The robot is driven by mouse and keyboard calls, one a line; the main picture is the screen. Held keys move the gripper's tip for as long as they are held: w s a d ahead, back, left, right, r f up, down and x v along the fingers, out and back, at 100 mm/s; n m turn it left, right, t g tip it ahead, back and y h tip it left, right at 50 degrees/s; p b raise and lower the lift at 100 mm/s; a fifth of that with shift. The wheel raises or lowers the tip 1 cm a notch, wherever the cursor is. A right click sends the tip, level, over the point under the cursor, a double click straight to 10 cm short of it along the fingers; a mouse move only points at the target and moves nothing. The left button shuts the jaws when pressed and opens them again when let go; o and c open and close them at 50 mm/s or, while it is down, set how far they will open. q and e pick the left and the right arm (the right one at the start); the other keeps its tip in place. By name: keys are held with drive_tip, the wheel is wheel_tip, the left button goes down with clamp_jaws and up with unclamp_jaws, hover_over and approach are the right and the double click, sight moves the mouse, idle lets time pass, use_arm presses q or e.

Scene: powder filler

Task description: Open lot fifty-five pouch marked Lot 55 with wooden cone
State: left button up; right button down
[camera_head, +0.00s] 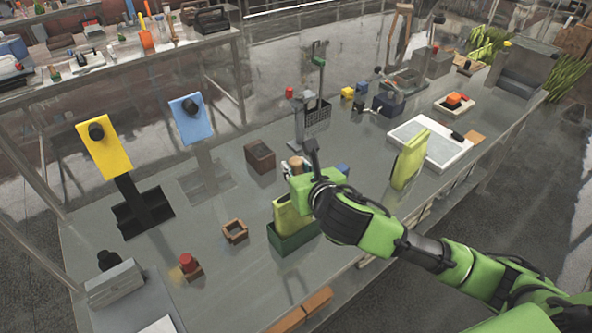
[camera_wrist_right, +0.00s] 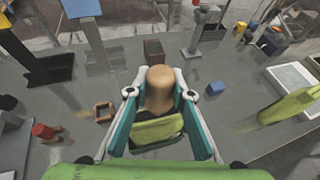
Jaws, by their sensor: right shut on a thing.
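My right gripper (camera_head: 291,169) is above the green box (camera_head: 296,241) near the table's front. In the right wrist view, its fingers (camera_wrist_right: 157,93) are shut on the tan wooden cone (camera_wrist_right: 160,86), whose rounded end points away. The cone also shows partly in the head view (camera_head: 296,163). Another yellow-green pouch (camera_head: 409,160) stands on the table to the right. I cannot read a lot mark on either. My left gripper is out of view.
A small wooden frame (camera_head: 235,231) and a red-topped block (camera_head: 188,264) lie left of the box. A brown block (camera_head: 260,156) is behind it. A white tray (camera_head: 449,150) lies at right. Yellow (camera_head: 106,152) and blue (camera_head: 191,122) panels stand at left. Bare table lies between.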

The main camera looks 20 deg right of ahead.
sight(296, 160)
drive_tip(key=shift+r, duration=2.35)
